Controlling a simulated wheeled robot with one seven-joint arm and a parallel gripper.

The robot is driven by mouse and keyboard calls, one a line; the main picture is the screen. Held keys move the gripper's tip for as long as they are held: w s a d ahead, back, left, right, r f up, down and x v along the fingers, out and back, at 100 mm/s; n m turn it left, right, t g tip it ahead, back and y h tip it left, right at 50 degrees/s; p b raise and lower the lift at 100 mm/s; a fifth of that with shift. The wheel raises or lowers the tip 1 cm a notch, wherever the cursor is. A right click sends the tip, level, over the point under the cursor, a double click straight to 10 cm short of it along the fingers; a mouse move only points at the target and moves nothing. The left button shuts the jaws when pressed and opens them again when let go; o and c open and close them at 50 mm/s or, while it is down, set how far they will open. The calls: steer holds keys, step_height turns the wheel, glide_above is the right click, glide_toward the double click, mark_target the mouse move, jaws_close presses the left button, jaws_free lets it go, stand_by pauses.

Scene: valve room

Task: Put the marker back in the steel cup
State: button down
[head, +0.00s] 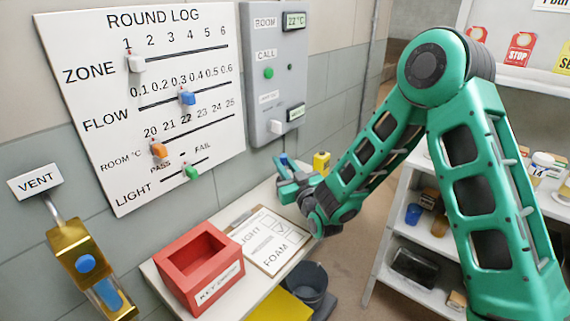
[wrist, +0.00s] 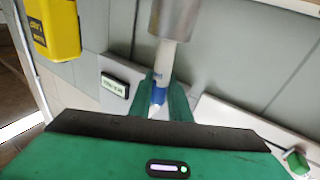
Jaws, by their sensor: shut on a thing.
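The marker (wrist: 164,62) has a white barrel and a blue end; in the wrist view its blue end is between the fingers of my gripper (wrist: 165,103). My gripper is shut on it. The steel cup (wrist: 174,16) shows at the top edge of the wrist view, partly cut off. The barrel's far end meets the cup's near edge; I cannot tell how far inside it is. In the head view my gripper (head: 285,174) is over the far end of the white bench, with a bit of blue at its fingers. The cup is not clear there.
A red box (head: 198,268) and a clipboard (head: 268,240) lie on the bench (head: 240,298). A yellow box (head: 321,162) is beyond my gripper. The Round Log board (head: 150,85) and grey panel (head: 277,70) are on the wall. A dark bucket (head: 308,283) stands below.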

steer(key=c, duration=1.6)
jaws_free()
steer(key=shift+o, duration=0.2)
steer(key=v, duration=1)
steer(key=shift+s+d, duration=0.15)
steer(key=shift+s, duration=0.15)
